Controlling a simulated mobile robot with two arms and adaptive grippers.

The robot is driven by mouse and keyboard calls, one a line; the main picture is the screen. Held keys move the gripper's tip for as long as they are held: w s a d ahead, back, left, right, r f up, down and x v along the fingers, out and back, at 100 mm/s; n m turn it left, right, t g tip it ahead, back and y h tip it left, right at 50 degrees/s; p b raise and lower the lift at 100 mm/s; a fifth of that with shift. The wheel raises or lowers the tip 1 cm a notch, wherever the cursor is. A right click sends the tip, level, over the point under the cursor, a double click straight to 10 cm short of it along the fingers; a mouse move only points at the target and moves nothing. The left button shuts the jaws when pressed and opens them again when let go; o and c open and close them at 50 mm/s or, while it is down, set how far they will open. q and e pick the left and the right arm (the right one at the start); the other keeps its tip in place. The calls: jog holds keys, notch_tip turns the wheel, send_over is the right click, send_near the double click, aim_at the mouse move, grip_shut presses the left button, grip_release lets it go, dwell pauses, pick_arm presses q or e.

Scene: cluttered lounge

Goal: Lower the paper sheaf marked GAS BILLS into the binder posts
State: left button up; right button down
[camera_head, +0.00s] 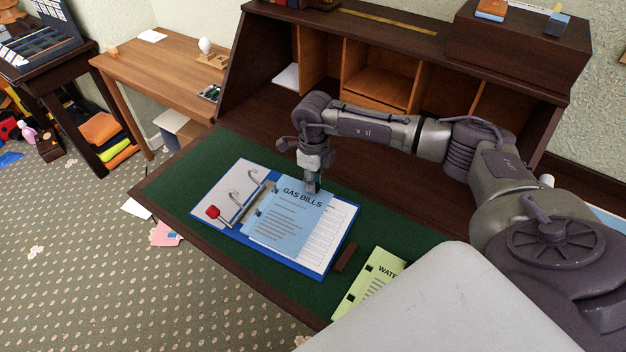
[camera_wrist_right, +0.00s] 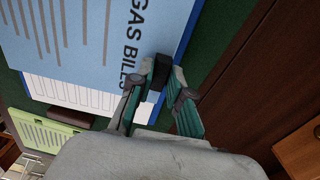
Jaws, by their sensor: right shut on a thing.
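The light blue paper sheaf marked GAS BILLS (camera_head: 288,222) lies over the right part of an open blue binder (camera_head: 317,271) on the desk. Its left edge is close beside the binder posts (camera_head: 255,192); I cannot tell whether the posts pass through its holes. Curved metal arches (camera_head: 236,196) and a red lever (camera_head: 212,211) show left of the sheaf. My right gripper (camera_head: 312,186) is shut on the sheaf's far edge, near the title. The wrist view shows the fingers (camera_wrist_right: 152,84) at a dark piece at the edge of the sheaf (camera_wrist_right: 85,40). My left gripper is not in view.
A green sheaf starting with WATER (camera_head: 371,283) and a small brown block (camera_head: 346,257) lie to the right of the binder on the green desk mat (camera_head: 190,180). Wooden pigeonholes (camera_head: 375,75) rise behind my right arm. A pink paper (camera_head: 165,234) lies on the floor.

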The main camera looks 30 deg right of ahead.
jog(key=shift+f, duration=0.35)
jog(key=c, duration=1)
grip_release()
jog(key=shift+r, duration=0.15)
notch_tip(320, 180, up, 12)
jog(key=shift+f, duration=0.1)
jog(key=shift+f, duration=0.1)
